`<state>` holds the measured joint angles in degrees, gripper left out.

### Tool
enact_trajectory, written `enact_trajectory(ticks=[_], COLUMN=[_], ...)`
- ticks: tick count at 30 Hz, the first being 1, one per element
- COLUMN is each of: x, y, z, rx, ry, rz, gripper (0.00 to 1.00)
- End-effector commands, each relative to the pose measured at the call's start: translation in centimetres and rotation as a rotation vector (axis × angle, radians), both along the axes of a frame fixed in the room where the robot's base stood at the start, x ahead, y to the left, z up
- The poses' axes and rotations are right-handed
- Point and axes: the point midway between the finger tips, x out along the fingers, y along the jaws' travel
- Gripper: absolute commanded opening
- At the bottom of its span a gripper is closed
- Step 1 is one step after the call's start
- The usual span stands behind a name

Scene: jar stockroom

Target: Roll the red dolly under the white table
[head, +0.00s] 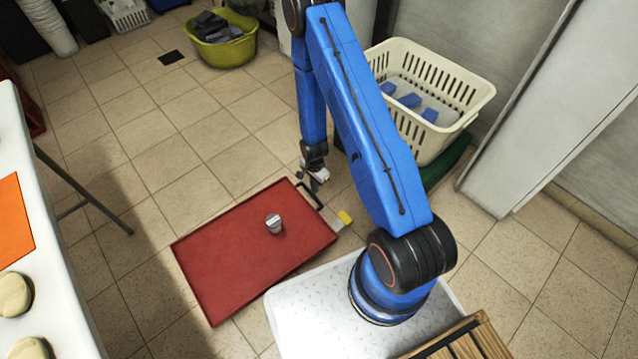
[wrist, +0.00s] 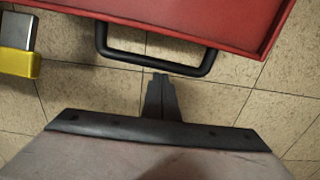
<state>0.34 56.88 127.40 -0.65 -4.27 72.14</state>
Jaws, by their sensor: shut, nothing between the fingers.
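The red dolly (head: 235,255) is a flat red platform on the tiled floor, left of my base. A small grey-topped jar (head: 274,224) stands upright on it. Its black handle (head: 311,191) sticks out at the far right corner side and also shows in the wrist view (wrist: 155,62). My gripper (head: 318,180) is low beside the handle. In the wrist view my gripper (wrist: 161,76) is shut and empty, with its tips just short of the handle bar. The white table (head: 62,290) is at the left edge, with a dark leg.
A yellow-ended block (head: 345,218) is at the dolly's right edge. A cream basket (head: 430,95) with blue items stands on a green base behind my arm. A green tub (head: 222,48) is farther back. Floor between dolly and table looks clear.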

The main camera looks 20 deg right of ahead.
Motion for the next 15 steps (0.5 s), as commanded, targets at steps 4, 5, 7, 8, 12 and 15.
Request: enact_trajectory(ticks=[4, 5, 7, 8, 12, 15], x=[-0.17, -0.18, -0.18, -0.18, -0.18, -0.21], y=[0.51, 0.55, 0.58, 0.58, 0.56, 0.69], z=[0.01, 0.01, 0.02, 0.02, 0.02, 0.02], rx=[0.000, 0.000, 0.000, 0.000, 0.000, 0.000], ry=[0.000, 0.000, 0.000, 0.000, 0.000, 0.000], rz=[0.001, 0.001, 0.001, 0.001, 0.000, 0.001], gripper=[0.00, 0.00, 0.00, 0.00, 0.00, 0.00])
